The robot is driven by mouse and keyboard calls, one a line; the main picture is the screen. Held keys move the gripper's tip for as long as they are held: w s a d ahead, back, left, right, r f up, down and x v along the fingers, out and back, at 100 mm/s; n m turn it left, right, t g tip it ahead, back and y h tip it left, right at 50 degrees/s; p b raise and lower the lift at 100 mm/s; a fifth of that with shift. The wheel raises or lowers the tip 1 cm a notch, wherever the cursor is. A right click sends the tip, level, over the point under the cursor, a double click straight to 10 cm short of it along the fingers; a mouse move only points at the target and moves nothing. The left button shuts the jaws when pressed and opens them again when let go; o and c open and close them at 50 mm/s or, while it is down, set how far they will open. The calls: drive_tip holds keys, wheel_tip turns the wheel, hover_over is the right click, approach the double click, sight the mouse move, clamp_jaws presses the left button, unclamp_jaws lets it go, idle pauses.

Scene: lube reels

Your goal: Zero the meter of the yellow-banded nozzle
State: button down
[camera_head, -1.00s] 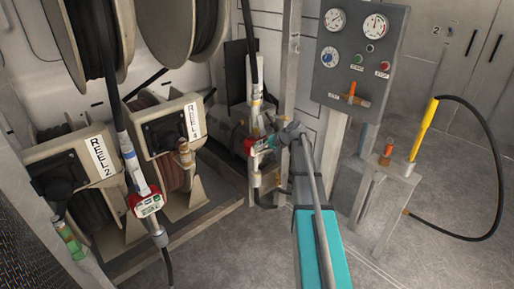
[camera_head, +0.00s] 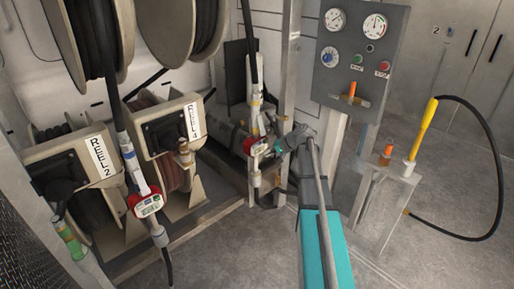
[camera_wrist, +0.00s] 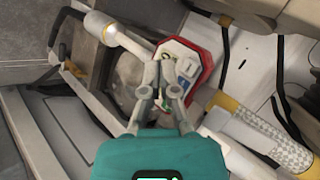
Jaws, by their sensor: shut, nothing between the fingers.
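The yellow-banded nozzle hangs near the middle of the head view; its yellow band (camera_head: 256,103) also shows in the wrist view (camera_wrist: 218,120). Its red-rimmed meter (camera_head: 259,147) sits below the band. In the wrist view the meter (camera_wrist: 200,58) has a pale face with a small display and green and blue marks; the reading is too small to tell. My gripper (camera_wrist: 160,70) is shut and empty, its fingertips overlapping the meter's left side in that view. I cannot tell whether they touch it. In the head view my gripper (camera_head: 287,143) is just right of the meter.
A similar nozzle with a blue band and red meter (camera_head: 147,203) hangs at the left, by reels 2 and 4. A gauge panel (camera_head: 352,65) stands right of my arm. A post with a yellow handle (camera_head: 424,125) and black hose is further right.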

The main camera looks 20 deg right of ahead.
drive_tip(key=shift+s+d, duration=0.25)
drive_tip(key=shift+s, duration=0.55)
drive_tip(key=s+a+f+n+g+h, duration=0.3)
drive_tip(key=s+a+n+g, duration=0.1)
drive_tip(key=s+a, duration=0.8)
drive_tip(key=s+a+f+n+g+h, duration=0.3)
drive_tip(key=s+a, duration=0.9)
wheel_tip(320, 180, up, 23)
drive_tip(key=p, duration=2.3)
drive_tip(key=shift+d+f+h, duration=0.2)
drive_tip(key=shift+h, duration=0.1)
